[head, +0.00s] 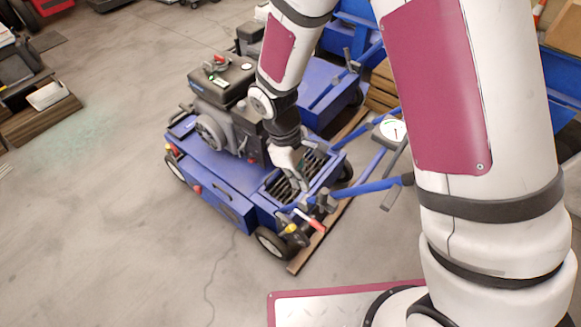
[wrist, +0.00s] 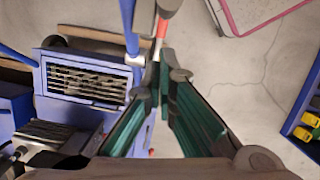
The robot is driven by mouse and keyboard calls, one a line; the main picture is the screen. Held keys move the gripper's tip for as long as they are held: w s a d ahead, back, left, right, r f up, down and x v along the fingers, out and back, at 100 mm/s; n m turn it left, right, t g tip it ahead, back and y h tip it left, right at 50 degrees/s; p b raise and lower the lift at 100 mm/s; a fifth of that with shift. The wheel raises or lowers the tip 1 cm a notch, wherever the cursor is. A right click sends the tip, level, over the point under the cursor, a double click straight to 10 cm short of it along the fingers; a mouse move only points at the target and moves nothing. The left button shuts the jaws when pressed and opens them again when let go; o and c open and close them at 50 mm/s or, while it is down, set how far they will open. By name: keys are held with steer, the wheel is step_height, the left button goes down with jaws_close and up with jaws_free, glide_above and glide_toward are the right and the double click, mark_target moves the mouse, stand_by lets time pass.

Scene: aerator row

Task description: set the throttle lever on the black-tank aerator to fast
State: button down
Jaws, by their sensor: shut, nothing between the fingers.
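The black-tank aerator (head: 215,165) is a blue wheeled machine in the middle of the head view, with a black tank (head: 228,75) on its engine. A lever with a red grip (head: 316,223) stands at its near right end, by the handle bars. A red piece also shows in the wrist view (wrist: 162,29), just beyond my fingertips. I cannot tell whether it is the throttle lever, nor read its setting. My gripper (head: 303,184) is shut and empty above the aerator's slatted grille. Its green-padded fingers meet in the wrist view (wrist: 165,66); contact with the red piece is unclear.
A round white dial (head: 392,130) sits by the blue handle bars (head: 375,186). A second blue machine (head: 315,85) stands close behind. Open concrete floor (head: 100,220) lies to the left.

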mark_target(322, 189)
steer(key=shift+s+d, duration=0.6)
steer(key=shift+d, duration=0.3)
steer(key=shift+r, duration=0.1)
steer(key=shift+s+d+r+p, duration=0.3)
steer(key=shift+s+d+p, duration=0.3)
steer(key=shift+d, duration=0.1)
steer(key=shift+s+d+r+p, duration=0.3)
steer(key=shift+s+d+p, duration=0.2)
steer(key=shift+s+d, duration=0.15)
steer(key=shift+w, duration=0.1)
